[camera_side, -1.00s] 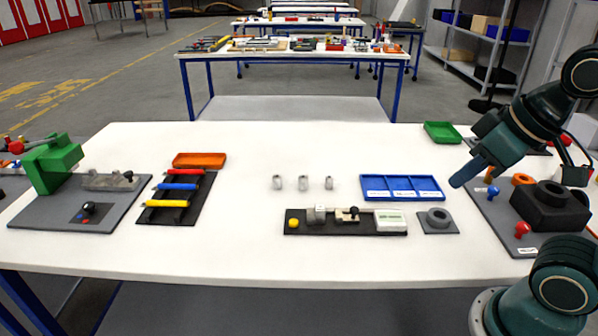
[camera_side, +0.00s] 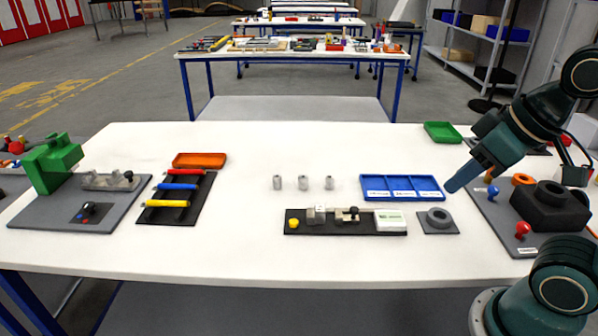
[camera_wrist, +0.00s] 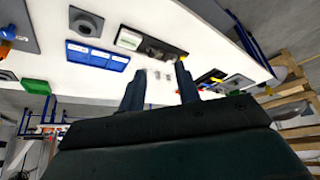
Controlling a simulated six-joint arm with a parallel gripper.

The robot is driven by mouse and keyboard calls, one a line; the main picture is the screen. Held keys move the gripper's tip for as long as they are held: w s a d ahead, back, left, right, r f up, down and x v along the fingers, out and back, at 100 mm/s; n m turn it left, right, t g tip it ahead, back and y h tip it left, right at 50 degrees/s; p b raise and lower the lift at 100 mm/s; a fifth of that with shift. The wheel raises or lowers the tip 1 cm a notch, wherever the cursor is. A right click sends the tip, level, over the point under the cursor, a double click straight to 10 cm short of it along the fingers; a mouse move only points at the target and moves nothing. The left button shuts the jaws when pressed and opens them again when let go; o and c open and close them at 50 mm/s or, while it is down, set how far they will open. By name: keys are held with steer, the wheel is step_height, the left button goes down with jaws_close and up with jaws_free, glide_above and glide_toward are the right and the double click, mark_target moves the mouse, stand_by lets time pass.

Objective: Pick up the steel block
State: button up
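I cannot tell for sure which piece is the steel block. A small grey metallic block (camera_side: 316,216) sits on the black fixture strip (camera_side: 372,230) at the front middle of the table. Three small grey upright pieces (camera_side: 303,183) stand in a row behind it on the bare table. My gripper (camera_side: 451,187) hangs above the table, right of these pieces and near the right end of the blue tray. In the wrist view my gripper (camera_wrist: 159,90) has its two dark fingers apart with nothing held between them.
A blue compartment tray (camera_side: 402,188) and a grey plate with a ring (camera_side: 438,221) lie near my gripper. A dark block on a grey board (camera_side: 550,206) is at the right. An orange tray (camera_side: 200,160) and a green fixture (camera_side: 52,163) stand left.

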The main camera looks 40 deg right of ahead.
steer(key=o, duration=0.3)
steer(key=shift+o, duration=0.2)
steer(key=w+d+f+n+g+y, duration=0.1)
steer(key=w+f+n, duration=0.3)
steer(key=w, duration=0.8)
steer(key=w+d+f+n+g+y, duration=0.1)
steer(key=w+f+n, duration=0.4)
steer(key=w, duration=0.7)
steer(key=shift+w+d+y, duration=0.3)
steer(key=shift+d+y, duration=0.3)
steer(key=shift+d, duration=0.05)
steer(key=shift+f, duration=0.15)
glide_toward(320, 214)
steer(key=shift+w+f, duration=1.15)
steer(key=shift+a, duration=0.1)
